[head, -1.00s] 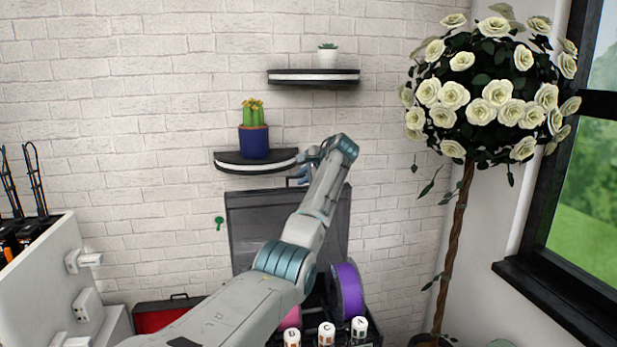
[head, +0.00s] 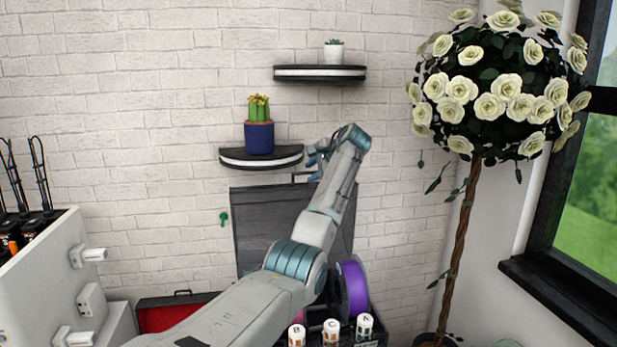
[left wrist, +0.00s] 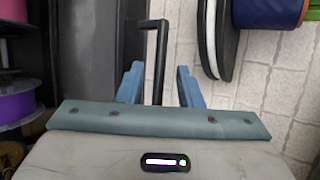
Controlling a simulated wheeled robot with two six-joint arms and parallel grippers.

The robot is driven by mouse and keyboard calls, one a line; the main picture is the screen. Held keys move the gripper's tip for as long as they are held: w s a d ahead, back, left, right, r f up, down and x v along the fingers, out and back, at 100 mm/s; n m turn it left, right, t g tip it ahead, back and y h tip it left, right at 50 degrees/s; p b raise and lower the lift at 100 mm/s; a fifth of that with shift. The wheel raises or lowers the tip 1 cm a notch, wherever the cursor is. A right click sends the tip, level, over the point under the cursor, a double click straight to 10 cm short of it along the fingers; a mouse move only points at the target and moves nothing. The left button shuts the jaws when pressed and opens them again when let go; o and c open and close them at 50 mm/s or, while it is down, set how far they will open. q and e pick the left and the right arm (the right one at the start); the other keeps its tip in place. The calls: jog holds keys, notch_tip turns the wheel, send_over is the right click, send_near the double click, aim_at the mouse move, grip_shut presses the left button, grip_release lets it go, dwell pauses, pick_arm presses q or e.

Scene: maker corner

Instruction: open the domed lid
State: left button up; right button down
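The domed lid (head: 262,222) is a dark, see-through panel standing raised behind the spool box (head: 375,322), in front of the brick wall. It also shows at the left of the left wrist view (left wrist: 88,50). Its black bar handle (left wrist: 161,58) lies between the two blue fingers of my left gripper (left wrist: 159,86). The fingers are apart, with a gap on each side of the bar. In the head view my left gripper (head: 314,162) is at the lid's top edge, and my arm covers part of the lid. My right gripper is out of view.
A wall shelf (head: 262,160) with a potted cactus (head: 259,130) is close beside my left gripper. A higher shelf (head: 320,74) holds a small plant. A purple spool (head: 354,288) and several white-capped bottles (head: 331,328) are below. A rose tree (head: 465,210) stands right.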

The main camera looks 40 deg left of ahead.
pick_arm(q)
jog(key=b+v, duration=0.3)
jog(key=v, duration=0.6)
jog(key=shift+a+r, duration=0.1)
jog(key=shift+a, duration=0.05)
